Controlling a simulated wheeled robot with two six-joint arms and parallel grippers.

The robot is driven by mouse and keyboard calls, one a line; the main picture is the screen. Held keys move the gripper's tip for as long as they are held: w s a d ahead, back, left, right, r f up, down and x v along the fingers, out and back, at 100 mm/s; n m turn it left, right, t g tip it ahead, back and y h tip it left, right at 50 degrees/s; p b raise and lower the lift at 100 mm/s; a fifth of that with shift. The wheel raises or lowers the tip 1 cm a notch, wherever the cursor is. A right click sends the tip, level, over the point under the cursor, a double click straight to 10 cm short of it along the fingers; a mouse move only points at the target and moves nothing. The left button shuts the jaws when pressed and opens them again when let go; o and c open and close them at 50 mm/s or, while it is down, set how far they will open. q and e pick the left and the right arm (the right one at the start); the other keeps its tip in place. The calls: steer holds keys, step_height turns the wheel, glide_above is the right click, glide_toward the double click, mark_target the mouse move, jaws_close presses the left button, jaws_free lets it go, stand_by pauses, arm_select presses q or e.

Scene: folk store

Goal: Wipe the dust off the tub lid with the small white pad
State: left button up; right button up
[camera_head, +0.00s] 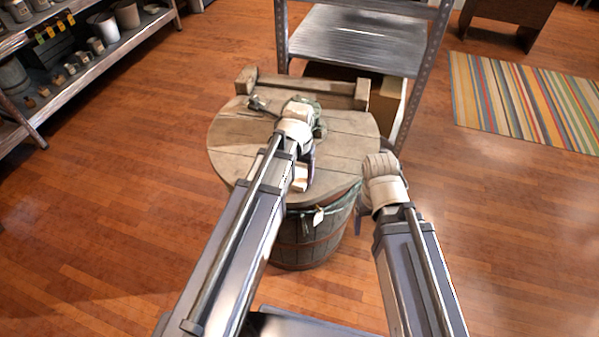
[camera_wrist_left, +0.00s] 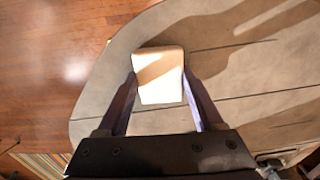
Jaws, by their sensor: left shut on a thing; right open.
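The wooden tub (camera_head: 300,238) stands in the middle of the head view, with its round plank lid (camera_head: 235,135) on top. My left gripper (camera_head: 302,177) points down over the front part of the lid. It is shut on the small white pad (camera_wrist_left: 160,72), which sits between its two fingers (camera_wrist_left: 162,98) in the left wrist view. The pad lies over the lid (camera_wrist_left: 235,75); I cannot tell whether it touches. Dust is not clearly distinguishable from the wood and shadows. My right gripper (camera_head: 365,205) is open beside the tub's right side, its fingers mostly hidden.
A greenish object (camera_head: 318,122) and a small metal item (camera_head: 260,104) are at the lid's back. A wooden bar (camera_head: 305,86) stands behind it. A metal rack (camera_head: 360,38) is beyond, stocked shelves (camera_head: 75,60) at left.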

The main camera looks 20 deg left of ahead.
arm_select(q)
step_height(320, 180, up, 6)
steer(key=p, duration=0.6)
step_height(320, 180, up, 3)
steer(key=p, duration=0.3)
stand_by(0.4)
stand_by(0.3)
